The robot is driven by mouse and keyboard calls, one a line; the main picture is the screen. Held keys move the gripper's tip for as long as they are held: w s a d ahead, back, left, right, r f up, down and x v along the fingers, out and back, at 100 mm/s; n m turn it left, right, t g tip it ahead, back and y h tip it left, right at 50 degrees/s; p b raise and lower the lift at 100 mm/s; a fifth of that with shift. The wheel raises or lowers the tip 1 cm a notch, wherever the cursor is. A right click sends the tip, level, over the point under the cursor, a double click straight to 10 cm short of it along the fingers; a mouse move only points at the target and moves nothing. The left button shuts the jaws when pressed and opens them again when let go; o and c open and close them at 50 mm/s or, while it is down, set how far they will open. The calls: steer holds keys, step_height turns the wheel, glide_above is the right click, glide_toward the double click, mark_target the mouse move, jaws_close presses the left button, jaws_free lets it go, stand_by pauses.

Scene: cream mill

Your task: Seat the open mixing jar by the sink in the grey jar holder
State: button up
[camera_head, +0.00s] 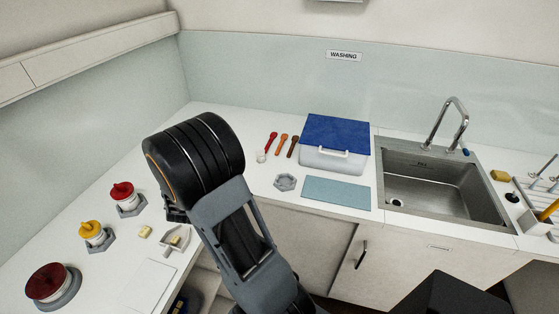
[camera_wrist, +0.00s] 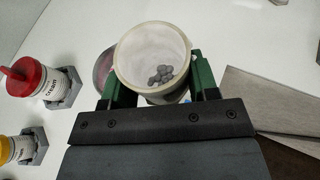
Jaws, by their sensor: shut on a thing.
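My gripper (camera_wrist: 158,78) is shut on the open mixing jar (camera_wrist: 126,60), with one green finger on each side of it. The jar is whitish with a cream rim, has no lid, and holds several grey lumps. In the head view my arm hides the jar and the gripper's fingers. A grey hexagonal jar holder (camera_head: 285,182) lies empty on the counter, left of the blue-green mat and apart from the jar. A corner of something grey (camera_wrist: 279,2) shows at the top of the wrist view; I cannot tell what it is.
A red-topped jar (camera_head: 127,199) and a yellow-topped jar (camera_head: 95,235) stand in grey holders. Spoons, a blue-lidded box (camera_head: 335,137), the mat (camera_head: 336,194) and the sink (camera_head: 440,185) lie to the right.

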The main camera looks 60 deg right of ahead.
steer(key=s+d+m+g+h+p, duration=0.1)
steer(key=s+d+m+g+h, duration=0.35)
steer(key=d, duration=1.05)
steer(key=m+g+p, duration=0.1)
steer(key=m+g, duration=0.4)
steer(key=g, duration=0.1)
glide_above(284, 184)
step_height(284, 184, down, 2)
steer(key=f, duration=0.1)
steer(key=shift+d+f+t+b, duration=0.1)
steer(key=shift+f+t+b, duration=0.15)
steer(key=shift+f+b, duration=1.45)
steer(key=shift+f, duration=0.7)
steer(key=shift+b, duration=0.6)
steer(key=shift+f+b, duration=0.7)
steer(key=shift+b, duration=0.75)
